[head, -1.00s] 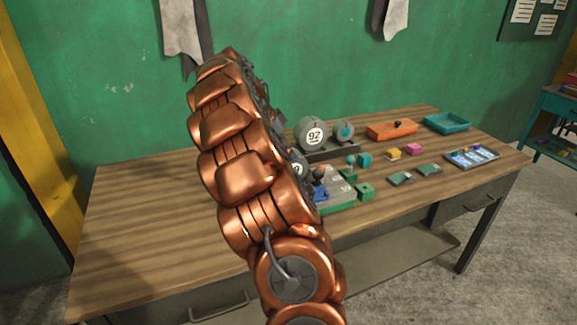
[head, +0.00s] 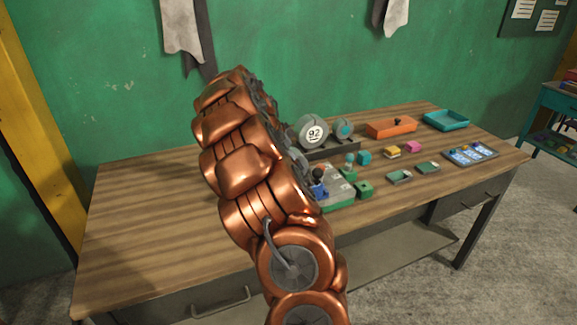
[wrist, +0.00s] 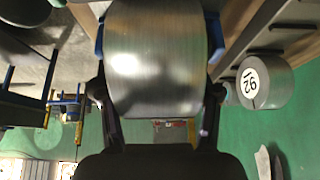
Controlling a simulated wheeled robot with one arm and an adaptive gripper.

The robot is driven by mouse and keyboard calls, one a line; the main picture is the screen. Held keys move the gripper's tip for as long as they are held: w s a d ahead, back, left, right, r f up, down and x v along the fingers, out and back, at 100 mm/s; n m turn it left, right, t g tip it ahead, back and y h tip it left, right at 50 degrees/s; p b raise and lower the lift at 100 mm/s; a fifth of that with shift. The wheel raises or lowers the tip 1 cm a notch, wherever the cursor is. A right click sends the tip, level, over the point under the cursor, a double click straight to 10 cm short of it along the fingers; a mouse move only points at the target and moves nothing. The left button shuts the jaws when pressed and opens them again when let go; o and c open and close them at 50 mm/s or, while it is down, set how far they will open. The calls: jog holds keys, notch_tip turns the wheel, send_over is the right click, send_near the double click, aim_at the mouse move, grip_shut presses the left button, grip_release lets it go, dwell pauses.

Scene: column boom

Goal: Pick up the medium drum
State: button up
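A shiny grey metal drum, seemingly the medium drum (wrist: 155,60), fills the space between my gripper's fingers (wrist: 158,35) in the wrist view. One blue-padded finger is on each side of it, very close to its sides. I cannot tell whether both pads press on it. My arm hides this drum in the head view. A larger grey drum marked 92 (head: 312,131) lies on a dark rack (head: 335,150) on the bench; it also shows in the wrist view (wrist: 264,82).
The wooden bench (head: 140,220) is clear on the left. Green blocks (head: 364,188) and a grey-topped green fixture (head: 340,193) stand near the gripper. An orange box (head: 391,127), a teal tray (head: 446,120) and a blue tray (head: 471,154) are farther right.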

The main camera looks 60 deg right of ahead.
jog(key=c, duration=0.8)
jog(key=shift+c, duration=0.2)
jog(key=shift+r, duration=0.15)
